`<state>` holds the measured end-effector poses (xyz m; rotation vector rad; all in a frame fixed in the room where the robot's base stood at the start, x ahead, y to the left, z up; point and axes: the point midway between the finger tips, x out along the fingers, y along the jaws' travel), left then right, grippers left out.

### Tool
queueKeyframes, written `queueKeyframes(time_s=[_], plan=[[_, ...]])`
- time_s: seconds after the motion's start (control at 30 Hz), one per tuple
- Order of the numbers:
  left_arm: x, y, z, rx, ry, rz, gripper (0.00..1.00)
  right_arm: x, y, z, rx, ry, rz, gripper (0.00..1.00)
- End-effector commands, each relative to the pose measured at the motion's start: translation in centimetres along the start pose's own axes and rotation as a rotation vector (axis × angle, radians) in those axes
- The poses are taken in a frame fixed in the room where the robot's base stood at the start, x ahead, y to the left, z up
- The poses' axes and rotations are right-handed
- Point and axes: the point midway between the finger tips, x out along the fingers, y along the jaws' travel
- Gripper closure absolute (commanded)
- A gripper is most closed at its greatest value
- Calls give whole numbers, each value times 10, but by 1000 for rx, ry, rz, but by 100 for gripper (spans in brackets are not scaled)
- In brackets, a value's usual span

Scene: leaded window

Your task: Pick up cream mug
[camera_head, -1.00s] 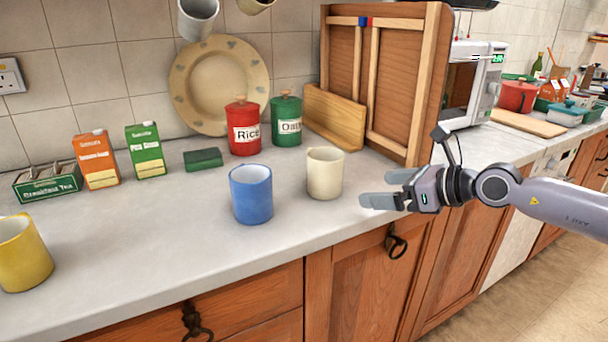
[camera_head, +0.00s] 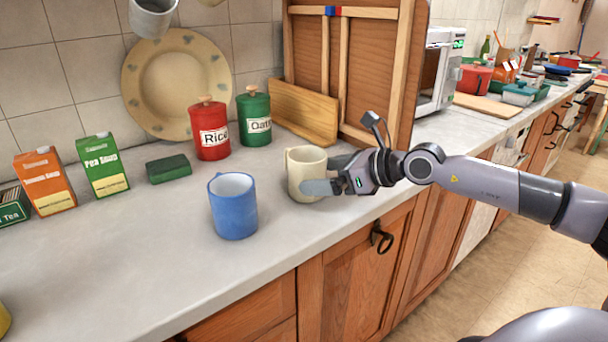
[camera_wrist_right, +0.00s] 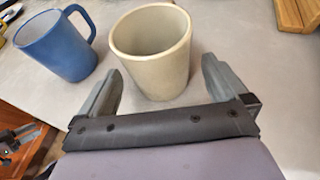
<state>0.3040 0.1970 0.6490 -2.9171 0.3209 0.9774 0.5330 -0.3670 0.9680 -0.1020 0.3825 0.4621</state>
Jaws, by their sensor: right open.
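The cream mug (camera_head: 304,168) stands upright on the grey counter, right of the blue mug (camera_head: 233,207). My right gripper (camera_head: 322,174) comes at it from the right, with one finger in front of the mug and the other partly hidden behind it. In the right wrist view the cream mug (camera_wrist_right: 152,52) stands between the tips of the open fingers of my right gripper (camera_wrist_right: 161,88), with a gap visible on the right side. The blue mug (camera_wrist_right: 58,45) is just left of the left finger there.
A green sponge-like block (camera_head: 168,169) and cartons (camera_head: 103,165) are to the left. The counter's front edge runs close below the mugs.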

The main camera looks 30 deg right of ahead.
Motion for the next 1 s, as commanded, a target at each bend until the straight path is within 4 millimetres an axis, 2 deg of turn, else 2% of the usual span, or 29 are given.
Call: queueKeyframes(time_s=[0.43,0.8,0.87,0.9,1.0], plan=[[-6,-2,-9,1,7,-7,57,44,2,-3,2,-2,0,0],[-6,-4,-8,3,6,-12,57,51,2,-5,-1,1,0,0],[-6,-4,-8,3,6,-12,57,51,2,-5,-1,1,0,16],[-6,-4,-8,3,6,-12,57,51,2,-5,-1,1,0,29],[-6,-4,-8,3,6,-11,57,51,2,-5,-1,1,0,60]])
